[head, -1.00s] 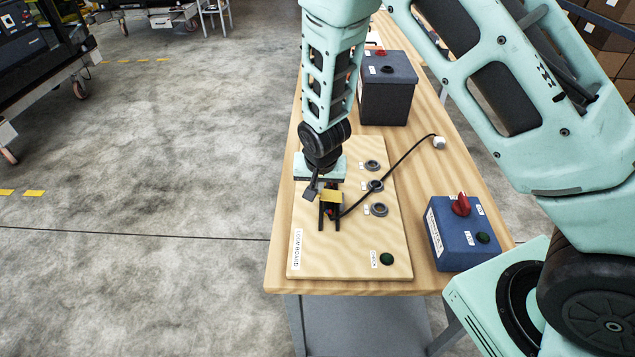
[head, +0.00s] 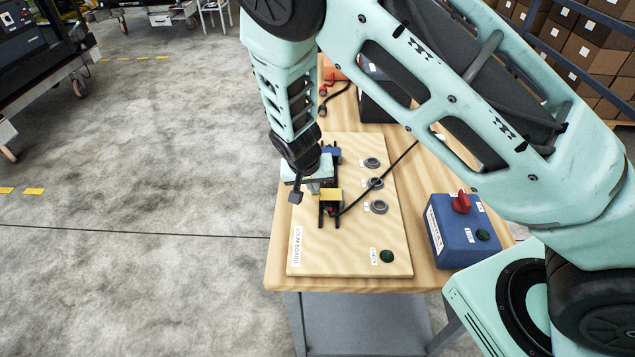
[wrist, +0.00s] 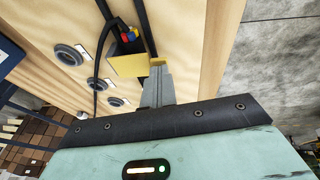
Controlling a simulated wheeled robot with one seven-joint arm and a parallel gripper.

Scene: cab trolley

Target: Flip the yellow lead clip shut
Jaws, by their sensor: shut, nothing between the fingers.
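The yellow lead clip (head: 331,195) is on the black rails of the pale loom board (head: 350,250). In the wrist view its flat yellow face (wrist: 128,65) shows beside a dark block with red and blue bits. I cannot tell whether its flap is open or shut. My gripper (wrist: 158,70) is shut and empty. Its fingertips are low over the board, close beside the yellow clip, on its left in the head view. A small yellow piece shows at the fingertips; I cannot tell whether they touch it. A black cable (head: 353,205) runs from the clip.
A blue clip (head: 332,154) sits farther up the rails. Several grey rings (head: 377,207) and a green button (head: 386,256) are on the board. A blue box with a red knob (head: 461,202) stands to the right. Another dark box is partly hidden behind my arm.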

